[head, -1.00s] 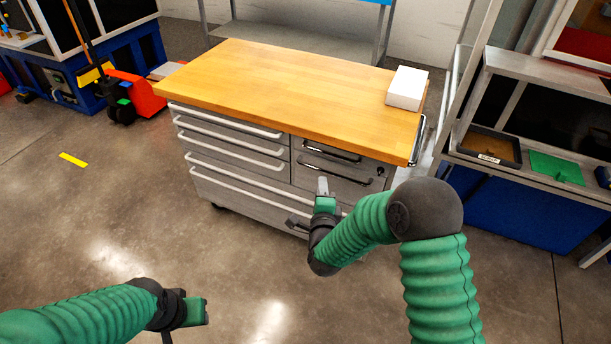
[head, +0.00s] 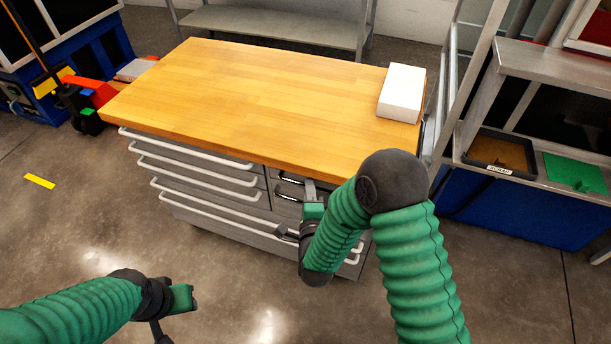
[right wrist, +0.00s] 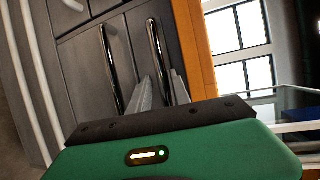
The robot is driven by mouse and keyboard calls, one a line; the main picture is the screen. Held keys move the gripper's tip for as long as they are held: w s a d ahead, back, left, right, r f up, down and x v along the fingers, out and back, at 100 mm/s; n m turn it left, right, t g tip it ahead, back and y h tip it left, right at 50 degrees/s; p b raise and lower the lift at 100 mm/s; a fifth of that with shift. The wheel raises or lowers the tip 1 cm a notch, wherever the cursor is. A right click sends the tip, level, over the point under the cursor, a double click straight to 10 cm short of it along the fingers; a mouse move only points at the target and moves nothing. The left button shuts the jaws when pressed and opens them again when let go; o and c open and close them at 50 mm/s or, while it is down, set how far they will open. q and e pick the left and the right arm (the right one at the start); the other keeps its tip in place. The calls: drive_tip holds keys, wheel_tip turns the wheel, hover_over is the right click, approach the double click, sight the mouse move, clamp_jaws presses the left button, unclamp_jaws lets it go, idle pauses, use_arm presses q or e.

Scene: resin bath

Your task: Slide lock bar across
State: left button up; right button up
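I cannot make out a separate lock bar in either view. The grey tool cabinet (head: 195,185) has wide drawers on the left and smaller drawers with dark handles (head: 289,180) on the right. My right gripper (head: 310,188) is in front of these right drawers, its fingers pointing at them. In the right wrist view, its two grey fingers (right wrist: 163,90) are apart, with a shiny drawer handle (right wrist: 155,50) seen between them; contact is unclear. My right arm hides the cabinet's lower right front. My left gripper (head: 182,299) is low over the floor, away from the cabinet; its opening is unclear.
A wooden top (head: 250,95) covers the cabinet, with a white box (head: 401,92) at its right end. A workbench with trays (head: 500,153) stands at the right. A red and black machine (head: 88,97) is at the left. The floor in front is open.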

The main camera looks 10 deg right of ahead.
drive_tip(key=shift+s+a+r, duration=0.1)
drive_tip(key=shift+a+r, duration=0.2)
drive_tip(key=shift+a, duration=0.45)
drive_tip(key=c, duration=0.3)
drive_tip(key=shift+d, duration=0.2)
clamp_jaws()
drive_tip(key=shift+d, duration=0.2)
drive_tip(key=shift+a+f, duration=0.1)
